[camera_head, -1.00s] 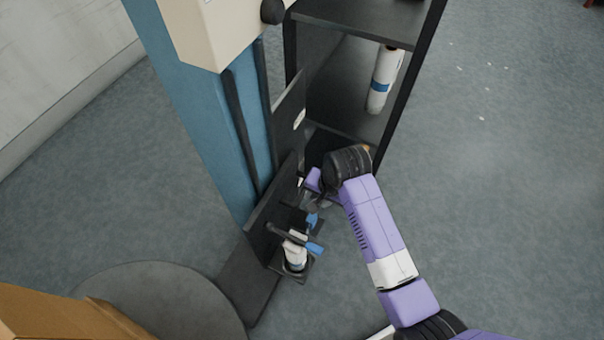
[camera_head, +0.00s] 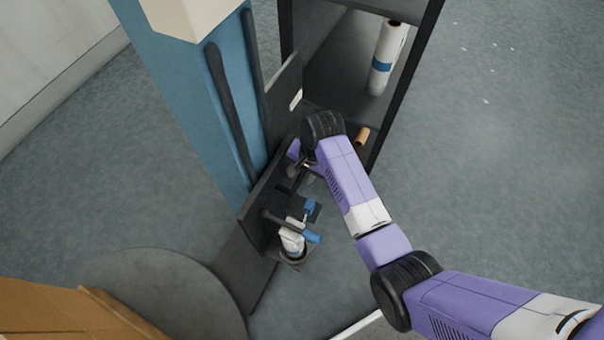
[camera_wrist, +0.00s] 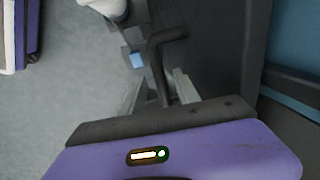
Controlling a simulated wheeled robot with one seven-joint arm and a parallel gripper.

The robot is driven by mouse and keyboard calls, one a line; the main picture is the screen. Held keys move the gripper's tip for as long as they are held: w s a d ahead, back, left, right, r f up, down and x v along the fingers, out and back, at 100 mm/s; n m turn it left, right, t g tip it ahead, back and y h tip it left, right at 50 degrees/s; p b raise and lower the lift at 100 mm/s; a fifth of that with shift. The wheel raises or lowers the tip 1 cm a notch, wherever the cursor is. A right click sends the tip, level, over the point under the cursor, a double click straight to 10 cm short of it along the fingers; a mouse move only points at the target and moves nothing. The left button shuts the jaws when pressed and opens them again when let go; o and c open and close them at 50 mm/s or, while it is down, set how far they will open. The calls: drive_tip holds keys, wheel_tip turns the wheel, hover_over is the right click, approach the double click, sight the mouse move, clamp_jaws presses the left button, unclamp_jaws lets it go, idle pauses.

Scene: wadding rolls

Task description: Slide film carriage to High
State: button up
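The film carriage (camera_head: 264,203) is a dark plate low on the blue column (camera_head: 187,100). It carries a white roll (camera_head: 292,240) with blue fittings on a small base. My gripper (camera_head: 303,176) is beside the carriage, above the roll, partly hidden by my wrist in the head view. In the wrist view, a dark bent handle (camera_wrist: 160,65) reaches down between my two pale fingertips (camera_wrist: 160,88). The fingers stand apart, with gaps visible beside the handle. The carriage's dark plate (camera_wrist: 215,45) is to their right.
A dark shelf unit (camera_head: 399,100) behind holds a white roll with a blue band (camera_head: 383,67) and an orange tube (camera_head: 362,137). A round grey base (camera_head: 150,300) and brown boxes (camera_head: 50,310) are at lower left.

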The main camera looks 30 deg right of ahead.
drive_tip(key=shift+c, duration=0.2)
clamp_jaws()
idle(1.3)
